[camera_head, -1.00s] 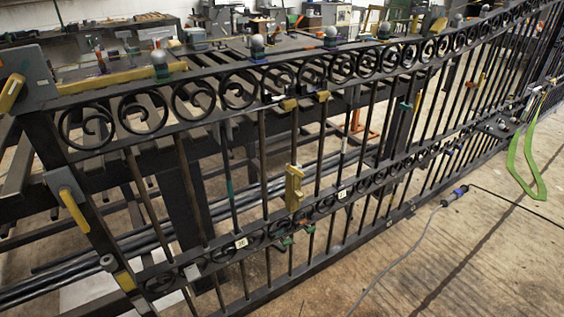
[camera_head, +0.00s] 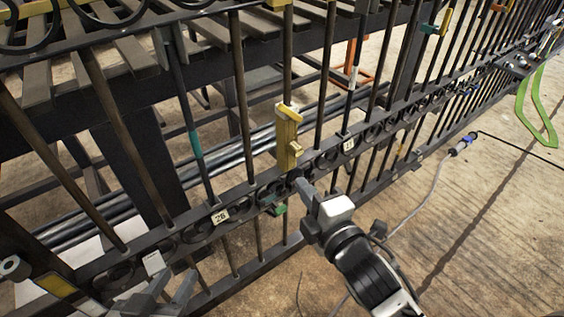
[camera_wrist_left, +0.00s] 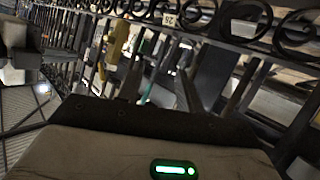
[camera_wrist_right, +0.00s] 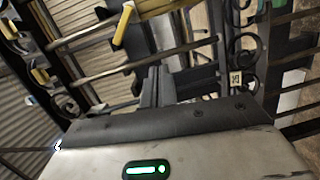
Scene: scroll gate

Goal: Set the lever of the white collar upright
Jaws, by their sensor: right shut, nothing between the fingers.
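A white band (camera_head: 353,78), which looks like the white collar, sits around an upright bar right of centre in the head view. No lever on it can be made out. My right gripper (camera_head: 302,184) is shut and empty, its tips close to the gate's lower scroll band, below the yellow block; its closed fingers show in the right wrist view (camera_wrist_right: 155,86). My left gripper (camera_head: 166,291) looks open and empty, at the bottom left of the head view by the lower rail.
A yellow block (camera_head: 288,138) is on a bar above my right gripper. A teal band (camera_head: 195,144) is on a bar to the left. Number tags (camera_head: 219,216) are on the lower band.

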